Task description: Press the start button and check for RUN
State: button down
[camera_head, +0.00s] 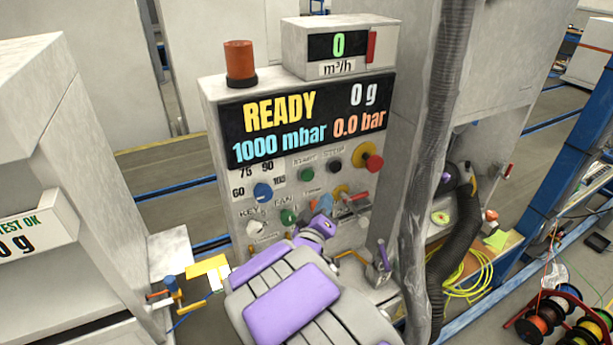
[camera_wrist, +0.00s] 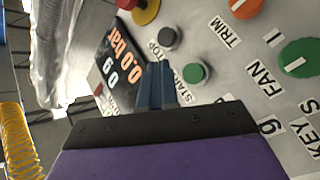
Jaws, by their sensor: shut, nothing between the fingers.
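The control panel (camera_head: 232,210) has a screen (camera_head: 310,120) reading READY, 0 g, 1000 mbar and 0.0 bar. The green start button (camera_head: 305,174) is on the panel below the screen, left of the black stop button (camera_head: 334,166). My gripper (camera_head: 325,203) is in front of the panel, lower than the start button in the head view. In the wrist view its blue fingers (camera_wrist: 155,86) are together and empty. The green start button (camera_wrist: 195,73), labelled START, shows just right of the fingertips there; contact cannot be made out. The stop button (camera_wrist: 167,38) is above them.
A red emergency stop on a yellow base (camera_head: 370,161) is right of the stop button. A blue knob (camera_head: 263,191) and a green fan knob (camera_head: 288,216) are on the lower left. A grey hose (camera_head: 425,170) hangs beside the panel. An orange beacon (camera_head: 239,60) stands on top.

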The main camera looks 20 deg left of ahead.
jog(key=w+a+p, duration=0.3)
jog(key=w+a, duration=0.1)
jog(key=a, duration=0.1)
jog(key=shift+w, duration=0.35)
jog(key=shift+r, duration=0.1)
jog(key=shift+w+a+r+p, duration=0.15)
jog(key=shift+w+a+p, duration=0.45)
jog(key=shift+p, duration=0.9)
dwell(2.2)
jog(key=shift+s, duration=0.15)
jog(key=shift+s+d, duration=0.55)
jog(key=shift+d, duration=0.05)
jog(key=shift+s+d+b, duration=0.25)
jog(key=shift+s+d, duration=0.55)
jog(key=shift+d, duration=0.2)
jog(key=shift+s+d+b, duration=0.25)
jog(key=shift+s+d, duration=0.55)
jog(key=shift+d, duration=0.15)
